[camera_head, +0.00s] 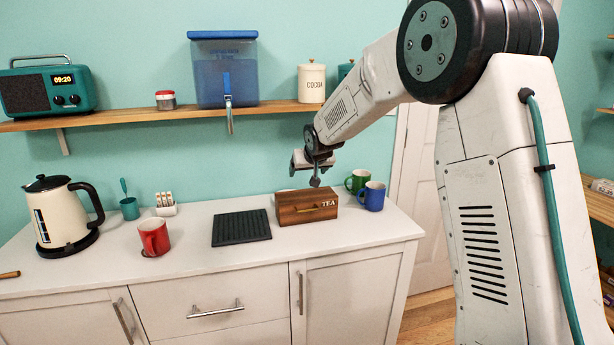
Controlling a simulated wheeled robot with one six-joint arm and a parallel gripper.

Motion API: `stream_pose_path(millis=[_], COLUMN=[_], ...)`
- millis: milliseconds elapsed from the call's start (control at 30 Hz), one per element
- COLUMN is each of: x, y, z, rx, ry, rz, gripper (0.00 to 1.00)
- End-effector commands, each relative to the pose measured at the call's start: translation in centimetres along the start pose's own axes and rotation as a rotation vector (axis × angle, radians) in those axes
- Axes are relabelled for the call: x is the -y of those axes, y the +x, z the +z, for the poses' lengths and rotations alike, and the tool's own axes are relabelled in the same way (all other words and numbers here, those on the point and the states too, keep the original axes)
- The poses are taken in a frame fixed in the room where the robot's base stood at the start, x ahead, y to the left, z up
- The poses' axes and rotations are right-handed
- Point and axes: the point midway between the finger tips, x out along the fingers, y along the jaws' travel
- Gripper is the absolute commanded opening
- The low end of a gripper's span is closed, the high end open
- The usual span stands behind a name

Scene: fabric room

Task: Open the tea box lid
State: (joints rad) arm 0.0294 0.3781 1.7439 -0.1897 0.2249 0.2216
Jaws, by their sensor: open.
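Whether a fingertip touches the lid cannot be told from this view. My gripper hides a small part of the box's top and back edge.
A black ridged mat (241,228) lies left of the box. A blue mug (372,197) and a green mug (356,181) stand close on its right. A red mug (154,237) and a kettle (60,215) are further left. A shelf (150,116) runs above the counter (200,262).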

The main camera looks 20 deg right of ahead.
Motion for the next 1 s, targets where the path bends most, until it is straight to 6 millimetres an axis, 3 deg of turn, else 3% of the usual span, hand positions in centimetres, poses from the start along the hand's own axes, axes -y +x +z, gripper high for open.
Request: stream_pose_path(millis=[200, 733, 833, 900, 1000], x=[0.0, -0.1, -0.3, -0.5, -0.9], y=[-2.3, -2.4, -2.3, -2.3, -4.8], z=[0.0, 0.4, 2.4, 5.0, 9.1], rx=[0.000, 0.016, 0.090, 0.170, 0.299], ry=[0.000, -0.008, -0.019, -0.028, -0.040], rz=[0.000, 0.003, 0.014, 0.022, 0.033], gripper=[0.81, 0.81, 0.81, 0.81, 0.81])
